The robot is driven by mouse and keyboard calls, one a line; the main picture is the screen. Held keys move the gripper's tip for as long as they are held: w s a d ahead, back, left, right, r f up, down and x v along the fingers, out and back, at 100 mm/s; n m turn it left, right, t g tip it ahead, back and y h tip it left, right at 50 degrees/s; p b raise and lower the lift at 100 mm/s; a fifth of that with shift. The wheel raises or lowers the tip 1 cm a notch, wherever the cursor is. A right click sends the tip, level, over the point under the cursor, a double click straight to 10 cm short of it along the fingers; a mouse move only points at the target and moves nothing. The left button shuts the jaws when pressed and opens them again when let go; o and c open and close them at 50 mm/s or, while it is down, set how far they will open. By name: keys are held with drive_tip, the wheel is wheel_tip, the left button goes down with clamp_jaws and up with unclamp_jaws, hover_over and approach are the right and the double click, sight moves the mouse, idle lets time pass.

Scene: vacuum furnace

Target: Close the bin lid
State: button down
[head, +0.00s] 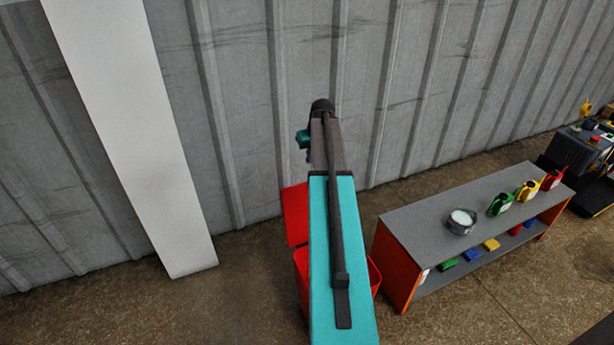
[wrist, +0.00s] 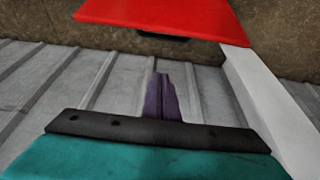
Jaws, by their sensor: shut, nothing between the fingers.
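The red bin (head: 301,268) stands on the floor near the wall, mostly hidden behind my teal arm in the head view. Its red lid (head: 295,214) is raised at the bin's back, standing up toward the wall. In the wrist view the lid (wrist: 165,12) crosses the top as a flat red panel with a dark part under its edge. My gripper (wrist: 161,78) shows there as narrow purple fingers, shut and empty, apart from the lid in the picture. In the head view my gripper is small and partly hidden beside the arm's end, above the lid.
A grey-topped bench (head: 420,222) with orange sides stands right of the bin, holding a metal bowl (head: 461,221) and several coloured cans. A white post (head: 135,140) stands at the left. The corrugated wall (head: 250,100) is close behind. Floor at the left front is clear.

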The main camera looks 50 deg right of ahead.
drive_tip(key=shift+w+f, duration=0.1)
wheel_tip(320, 180, down, 9)
drive_tip(key=p, duration=0.1)
drive_tip(key=shift+s+f, duration=0.15)
drive_tip(key=shift+s, duration=0.15)
idle(1.1)
drive_tip(key=shift+a, duration=0.1)
drive_tip(key=shift+a, duration=0.2)
